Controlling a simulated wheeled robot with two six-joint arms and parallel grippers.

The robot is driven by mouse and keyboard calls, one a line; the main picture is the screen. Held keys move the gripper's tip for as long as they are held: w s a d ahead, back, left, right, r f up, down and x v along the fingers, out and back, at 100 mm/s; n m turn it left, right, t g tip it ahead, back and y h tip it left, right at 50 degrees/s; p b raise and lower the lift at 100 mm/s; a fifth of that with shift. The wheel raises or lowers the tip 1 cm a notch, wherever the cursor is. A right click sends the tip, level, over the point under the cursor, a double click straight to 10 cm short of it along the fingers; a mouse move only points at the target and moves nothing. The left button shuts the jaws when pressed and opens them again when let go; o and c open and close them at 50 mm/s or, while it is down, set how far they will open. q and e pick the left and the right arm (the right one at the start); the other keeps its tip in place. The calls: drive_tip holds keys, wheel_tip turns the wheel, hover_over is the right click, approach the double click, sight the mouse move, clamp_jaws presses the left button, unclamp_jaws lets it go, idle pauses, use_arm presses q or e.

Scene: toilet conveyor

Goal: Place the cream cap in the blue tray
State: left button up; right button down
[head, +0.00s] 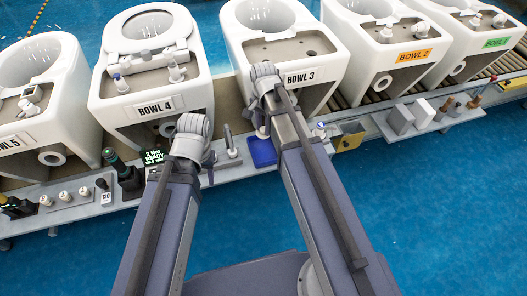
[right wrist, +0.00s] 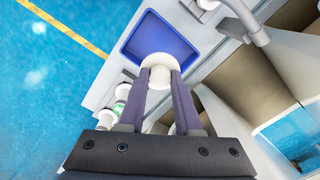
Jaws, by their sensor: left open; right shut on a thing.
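The cream cap (right wrist: 158,68) is a round pale piece between the fingertips of my right gripper (right wrist: 158,76), seen in the right wrist view. The gripper is shut on it. The blue tray (right wrist: 160,33) is a shallow square tray just beyond the cap, and the cap overlaps its near edge in the picture. I cannot tell the height of the cap above the tray. In the head view the blue tray (head: 262,154) is partly hidden by my right arm, and my right gripper (head: 262,128) is mostly hidden. My left gripper (head: 209,165) is open, largely behind its wrist, left of the tray.
White toilet bowls, such as bowl 4 (head: 150,75) and bowl 3 (head: 285,45), stand behind the grey ledge (head: 100,203). A dark green-tipped tool (head: 125,175), several small white fittings and a yellow tray (head: 350,137) are on the ledge.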

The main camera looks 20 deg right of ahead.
sight(264, 138)
wheel_tip(264, 138, down, 6)
drive_tip(key=b, duration=0.5)
drive_tip(key=shift+b, duration=0.35)
drive_tip(key=shift+f, duration=0.1)
wheel_tip(264, 138, down, 4)
drive_tip(key=b, duration=0.3)
drive_tip(key=shift+r+b, duration=0.2)
drive_tip(key=shift+b, duration=0.15)
drive_tip(key=shift+f, duration=0.15)
drive_tip(key=c, duration=0.6)
unclamp_jaws()
drive_tip(key=shift+r, duration=0.2)
